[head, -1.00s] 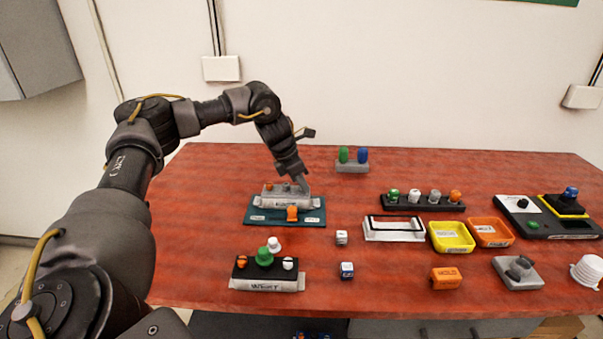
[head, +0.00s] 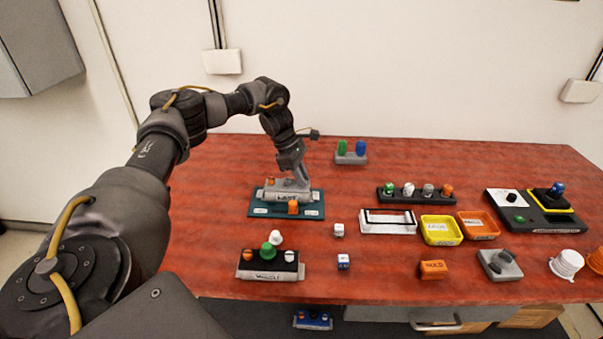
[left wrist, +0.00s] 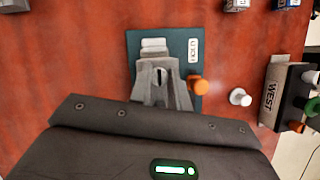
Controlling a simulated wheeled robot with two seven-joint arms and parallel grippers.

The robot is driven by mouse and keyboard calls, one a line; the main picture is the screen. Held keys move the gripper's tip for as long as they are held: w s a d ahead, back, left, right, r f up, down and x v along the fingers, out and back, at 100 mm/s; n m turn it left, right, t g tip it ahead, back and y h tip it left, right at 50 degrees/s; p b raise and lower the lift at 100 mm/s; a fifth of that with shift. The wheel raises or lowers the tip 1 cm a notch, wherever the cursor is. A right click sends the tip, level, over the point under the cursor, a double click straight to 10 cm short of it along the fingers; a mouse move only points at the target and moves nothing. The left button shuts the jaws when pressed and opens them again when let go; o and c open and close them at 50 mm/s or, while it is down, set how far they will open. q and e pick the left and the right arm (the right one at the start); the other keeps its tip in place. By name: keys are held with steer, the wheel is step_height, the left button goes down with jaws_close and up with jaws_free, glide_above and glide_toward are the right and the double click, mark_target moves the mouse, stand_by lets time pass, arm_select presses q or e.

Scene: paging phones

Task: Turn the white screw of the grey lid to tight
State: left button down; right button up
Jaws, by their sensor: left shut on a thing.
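A grey box with a grey lid (head: 283,185) sits on the dark teal mat (head: 316,206) at the left of the table. An orange screw (head: 272,181) shows at the lid's left end. My left gripper (head: 300,182) points down at the lid's right end, shut, with its fingers around the place of the white screw. The fingers hide that screw and how far it is turned. In the left wrist view my left gripper (left wrist: 162,88) covers most of the lid above the mat (left wrist: 183,37). My right gripper is not in view.
An orange knob (head: 293,207) stands at the mat's front. Nearer is a black-topped box (head: 270,263) with a green knob and screws, a white knob (head: 276,238) behind it. Dice, yellow and orange trays (head: 441,230) and a black rack lie to the right. Table around the mat is mostly clear.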

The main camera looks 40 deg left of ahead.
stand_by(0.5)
arm_select(q)
steer(key=c, duration=1.4)
jaws_free()
steer(key=shift+o, duration=0.5)
steer(key=shift+a+r, duration=0.15)
steer(key=shift+r, duration=0.15)
steer(key=v, duration=1)
steer(key=shift+a, duration=0.1)
